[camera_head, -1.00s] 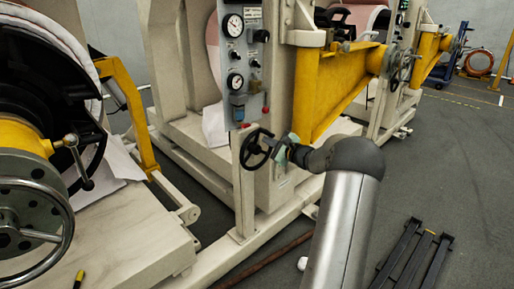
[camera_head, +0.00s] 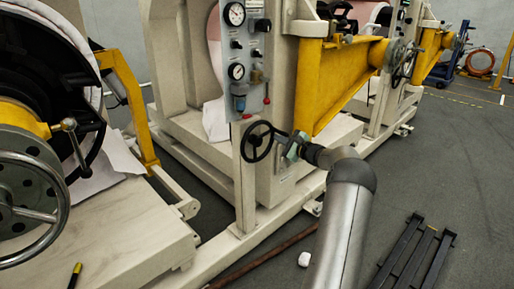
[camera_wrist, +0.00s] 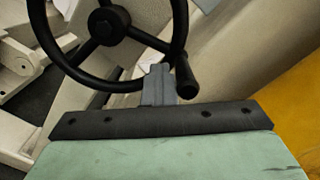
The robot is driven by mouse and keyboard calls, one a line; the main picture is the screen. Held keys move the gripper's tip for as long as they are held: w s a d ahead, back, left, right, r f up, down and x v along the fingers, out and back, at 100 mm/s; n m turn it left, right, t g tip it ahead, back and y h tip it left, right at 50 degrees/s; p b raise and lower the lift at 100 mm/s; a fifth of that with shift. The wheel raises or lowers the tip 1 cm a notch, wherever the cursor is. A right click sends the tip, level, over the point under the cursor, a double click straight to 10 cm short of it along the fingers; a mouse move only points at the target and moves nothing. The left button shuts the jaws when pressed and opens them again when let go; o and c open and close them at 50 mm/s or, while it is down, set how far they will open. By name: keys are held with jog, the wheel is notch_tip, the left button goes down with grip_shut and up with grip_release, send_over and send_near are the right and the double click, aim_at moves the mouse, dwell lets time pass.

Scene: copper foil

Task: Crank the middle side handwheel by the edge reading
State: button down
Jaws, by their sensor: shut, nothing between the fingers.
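The black side handwheel (camera_head: 257,141) with its crank handle stands on the pale machine frame below the gauge panel, in the middle of the head view. In the wrist view the wheel's rim and hub (camera_wrist: 107,27) fill the upper left, and the dark crank handle (camera_wrist: 186,78) points toward the camera. My gripper (camera_wrist: 158,78) is shut and empty, with its grey fingers just left of the crank handle and close to the lower rim. I cannot tell whether they touch. In the head view my gripper (camera_head: 285,139) is right of the wheel.
A panel (camera_head: 249,55) with two dials and a red-tipped lever is above the wheel. A yellow beam (camera_head: 335,80) runs close above my wrist. A larger bright handwheel (camera_head: 60,205) is at the left. A black rack (camera_head: 415,255) lies on the floor at right.

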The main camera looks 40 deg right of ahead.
jog(key=shift+s+d+f+b, duration=0.1)
jog(key=shift+s+f+b, duration=0.05)
jog(key=shift+f+b, duration=0.6)
jog(key=shift+s+a+f+b, duration=0.15)
jog(key=shift+f+b, duration=0.35)
jog(key=shift+f, duration=0.5)
jog(key=shift+s+d+f+b, duration=0.15)
jog(key=shift+s+f+b, duration=0.05)
jog(key=shift+f+b, duration=0.55)
jog(key=shift+f, duration=0.1)
jog(key=b, duration=0.6)
send_near(243, 155)
jog(key=w, duration=0.5)
jog(key=shift+a, duration=0.4)
notch_tip(243, 155, up, 7)
jog(key=p, duration=0.3)
jog(key=shift+d+f+p, duration=0.15)
jog(key=shift+d+p, duration=0.25)
jog(key=shift+d, duration=0.1)
